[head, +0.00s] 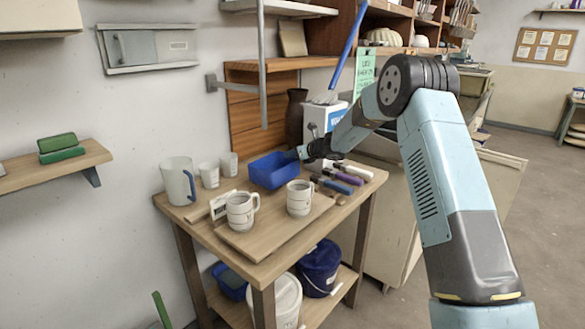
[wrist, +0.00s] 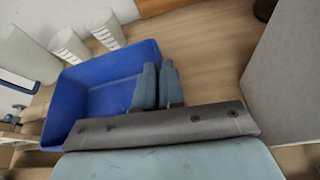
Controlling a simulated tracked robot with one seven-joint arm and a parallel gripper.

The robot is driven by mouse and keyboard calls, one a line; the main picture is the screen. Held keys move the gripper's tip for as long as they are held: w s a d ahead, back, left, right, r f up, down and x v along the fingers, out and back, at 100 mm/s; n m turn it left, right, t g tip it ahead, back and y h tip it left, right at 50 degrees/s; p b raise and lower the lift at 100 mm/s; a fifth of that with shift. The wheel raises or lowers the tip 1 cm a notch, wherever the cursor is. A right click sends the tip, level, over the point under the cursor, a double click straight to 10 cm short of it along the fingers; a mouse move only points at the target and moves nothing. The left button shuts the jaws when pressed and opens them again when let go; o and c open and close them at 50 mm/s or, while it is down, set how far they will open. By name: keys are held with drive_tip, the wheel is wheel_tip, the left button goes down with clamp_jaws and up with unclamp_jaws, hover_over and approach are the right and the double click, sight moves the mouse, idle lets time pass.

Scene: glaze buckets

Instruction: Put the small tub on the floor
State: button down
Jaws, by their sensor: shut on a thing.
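The small tub (head: 272,171) is a blue, open, rectangular container on the wooden table, near its back edge. It looks empty in the wrist view (wrist: 85,95). My gripper (head: 303,153) is at the tub's right side. In the wrist view the two fingers (wrist: 158,70) stand close together with the tub's right wall between them, one finger inside the tub and one outside. The gripper is shut on that wall. The tub appears to rest on the tabletop. The floor (head: 395,307) shows to the right of the table.
Two white mugs (head: 241,211) stand on a board in front of the tub. A pitcher (head: 178,182) and cups are left of it. Tools with coloured handles (head: 343,178) lie to the right. A dark bucket (head: 319,268) and another blue tub (head: 229,283) are on the lower shelf.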

drive_tip(key=shift+f, duration=2.25)
drive_tip(key=c, duration=1.2)
unclamp_jaws()
drive_tip(key=shift+c, duration=0.2)
drive_tip(key=v, duration=1.2)
drive_tip(key=shift+r, duration=0.1)
drive_tip(key=s+d+r+n+g+h, duration=0.1)
drive_tip(key=s+d+r+n+g, duration=0.1)
drive_tip(key=s+r+n, duration=0.85)
drive_tip(key=s+d+r+n+g+h, duration=0.15)
drive_tip(key=s+r+n, duration=0.35)
drive_tip(key=s, duration=1)
drive_tip(key=s+d+r+n+h, duration=0.1)
drive_tip(key=s+d+n+h, duration=0.3)
drive_tip(key=s+d, duration=0.4)
drive_tip(key=s+d+r+n+t+h, duration=0.1)
drive_tip(key=s+d+n+h, duration=0.3)
drive_tip(key=s, duration=1.7)
drive_tip(key=d+n, duration=0.3)
drive_tip(key=d, duration=0.1)
